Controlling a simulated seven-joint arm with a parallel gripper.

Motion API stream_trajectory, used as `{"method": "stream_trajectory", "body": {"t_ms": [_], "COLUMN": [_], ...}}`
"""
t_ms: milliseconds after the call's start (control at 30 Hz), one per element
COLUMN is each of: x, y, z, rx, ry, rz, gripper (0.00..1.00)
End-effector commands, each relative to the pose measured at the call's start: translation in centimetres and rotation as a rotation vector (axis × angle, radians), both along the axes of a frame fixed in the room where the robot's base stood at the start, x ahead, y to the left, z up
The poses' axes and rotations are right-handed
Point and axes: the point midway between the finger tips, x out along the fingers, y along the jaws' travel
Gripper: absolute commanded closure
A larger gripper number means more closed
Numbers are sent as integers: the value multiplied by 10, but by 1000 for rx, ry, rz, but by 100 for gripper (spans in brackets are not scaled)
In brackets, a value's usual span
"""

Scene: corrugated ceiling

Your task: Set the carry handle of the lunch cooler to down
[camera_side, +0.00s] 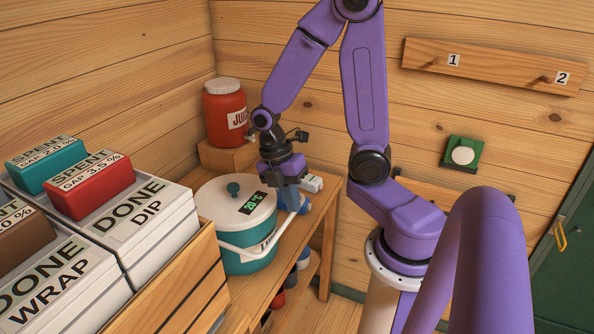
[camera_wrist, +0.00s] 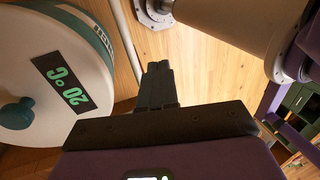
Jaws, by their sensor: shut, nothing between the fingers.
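The lunch cooler (camera_side: 246,266) is a round teal tub with a white lid, a teal knob and a display reading 20 °C. It stands on the wooden bench in the side view. Its lid (camera_wrist: 35,45) fills the left of the wrist view. In the wrist view the handle (camera_wrist: 124,35) runs as a pale bar between the lid and my fingers. My gripper (camera_side: 291,205) points down at the cooler's right, shut and empty; its fingertips (camera_wrist: 158,68) show together. I cannot tell if it touches the handle.
A red juice jug (camera_side: 224,112) stands on a wooden block behind the cooler. A wooden crate (camera_side: 175,285) with labelled boxes is close at the left. Bottles stand on the lower shelf. A blue-and-white item is just behind my gripper.

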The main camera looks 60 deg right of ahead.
Motion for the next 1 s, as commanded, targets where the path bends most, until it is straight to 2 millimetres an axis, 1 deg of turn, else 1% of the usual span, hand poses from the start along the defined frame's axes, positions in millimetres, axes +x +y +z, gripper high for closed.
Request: {"method": "stream_trajectory", "body": {"t_ms": [33,300,533,733,867,1000], "x": [0,-6,-11,-14,-16,-22], "y": [0,0,0,0,5,15], "z": [7,43,70,80,81,79], "rx": [1,0,0,-3,-22,-56], "ry": [-7,-8,-5,-3,-19,-62], "rz": [1,1,1,-2,-21,-72], "gripper": [100,100,100,100,100,100]}}
